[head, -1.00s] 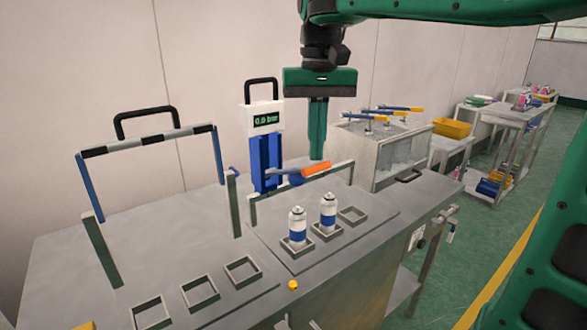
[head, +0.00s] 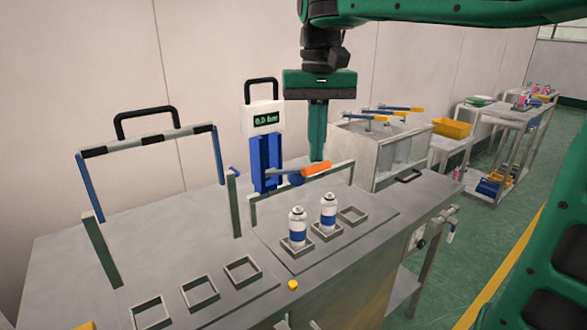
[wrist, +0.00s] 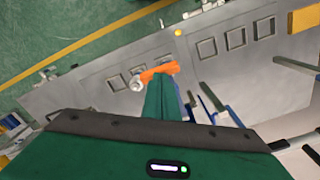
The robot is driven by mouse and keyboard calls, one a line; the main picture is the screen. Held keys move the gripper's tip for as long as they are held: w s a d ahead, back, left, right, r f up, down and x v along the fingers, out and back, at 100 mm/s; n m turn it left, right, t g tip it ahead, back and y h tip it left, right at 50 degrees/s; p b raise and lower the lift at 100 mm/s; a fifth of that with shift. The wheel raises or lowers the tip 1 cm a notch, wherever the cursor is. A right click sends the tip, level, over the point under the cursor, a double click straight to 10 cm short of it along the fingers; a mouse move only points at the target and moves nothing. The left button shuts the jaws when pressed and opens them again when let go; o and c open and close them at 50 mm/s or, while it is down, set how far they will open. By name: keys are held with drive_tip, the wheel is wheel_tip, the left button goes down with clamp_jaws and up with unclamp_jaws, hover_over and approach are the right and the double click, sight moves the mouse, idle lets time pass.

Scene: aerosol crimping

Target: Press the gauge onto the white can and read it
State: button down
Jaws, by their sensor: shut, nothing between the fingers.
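The gauge (head: 264,121) is a white box with a black loop handle and a green display that reads 0.0 bar. It stands upright in a blue holder (head: 265,160) at the back of the bench. Two white cans with blue bands, a left one (head: 297,227) and a right one (head: 328,211), stand upright in square frames near the front. My gripper (head: 317,157) is shut and empty, pointing down right of the gauge and behind the cans. In the wrist view its fingers (wrist: 164,98) partly hide the orange lever (wrist: 160,71), beside a can (wrist: 136,83).
The orange-handled lever (head: 316,169) reaches across behind the cans, near a low metal frame. Empty square frames (head: 242,271) lie at the front left. A striped-bar frame (head: 149,141) stands at the left. A metal tank (head: 378,152) with yellow-handled levers stands at the right.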

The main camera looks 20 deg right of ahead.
drive_tip(key=shift+f, duration=0.35)
wheel_tip(320, 180, down, 9)
drive_tip(key=s, duration=0.2)
drive_tip(key=shift+d, duration=0.4)
idle(1.3)
idle(0.5)
drive_tip(key=shift+w+a+r, duration=0.1)
drive_tip(key=shift+w+r, duration=0.25)
drive_tip(key=shift+r, duration=2.05)
drive_tip(key=shift+w+a+r, duration=0.15)
drive_tip(key=shift+w+r, duration=0.15)
drive_tip(key=shift+r, duration=2.15)
drive_tip(key=shift+w+a+r, duration=0.1)
drive_tip(key=shift+w+r, duration=0.25)
drive_tip(key=shift+r, duration=2.05)
drive_tip(key=shift+d, duration=0.1)
